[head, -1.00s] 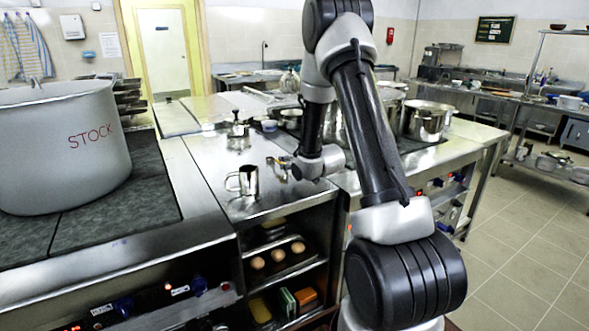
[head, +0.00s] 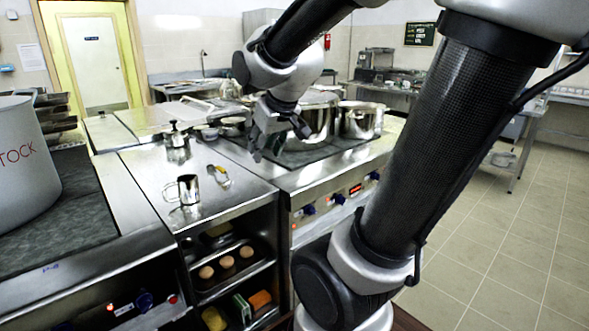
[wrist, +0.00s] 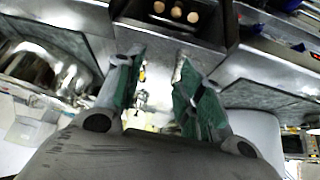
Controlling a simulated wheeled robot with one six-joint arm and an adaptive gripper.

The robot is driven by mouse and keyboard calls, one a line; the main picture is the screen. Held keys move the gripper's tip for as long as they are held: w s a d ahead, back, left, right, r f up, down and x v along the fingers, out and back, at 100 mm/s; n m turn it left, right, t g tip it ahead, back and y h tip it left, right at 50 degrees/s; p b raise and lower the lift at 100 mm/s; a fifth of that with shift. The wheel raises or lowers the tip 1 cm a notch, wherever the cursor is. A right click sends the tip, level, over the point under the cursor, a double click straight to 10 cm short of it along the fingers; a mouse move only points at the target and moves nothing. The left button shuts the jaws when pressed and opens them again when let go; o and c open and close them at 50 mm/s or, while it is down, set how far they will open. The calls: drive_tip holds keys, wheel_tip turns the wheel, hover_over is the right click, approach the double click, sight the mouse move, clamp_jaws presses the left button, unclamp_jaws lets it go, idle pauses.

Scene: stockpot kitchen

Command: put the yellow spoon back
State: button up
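A small utensil with a yellow part, likely the yellow spoon (head: 217,172), lies on the steel counter (head: 232,198) to the right of a steel pitcher. It is too small to make out its full shape. A small yellow spot between my fingers in the wrist view (wrist: 142,75) may be the same spoon. My gripper (head: 279,146) is up over the dark cooktop, to the right of the spoon and apart from it. In the wrist view its green-padded fingers (wrist: 160,68) are wide apart with nothing between them.
The steel pitcher (head: 187,190) and a moka pot (head: 177,146) stand on the counter. Steel pots (head: 358,121) stand on the cooktop behind my gripper. A large stockpot (head: 22,160) is at the left. The shelf below holds a tray with eggs (head: 226,262).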

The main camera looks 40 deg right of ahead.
drive_tip(key=s+a+g, duration=0.2)
drive_tip(key=s, duration=1.2)
drive_tip(key=shift+s+a+y, duration=0.2)
drive_tip(key=shift+a+y, duration=0.1)
drive_tip(key=shift+y, duration=0.1)
drive_tip(key=shift+f, duration=0.1)
drive_tip(key=shift+a, duration=0.15)
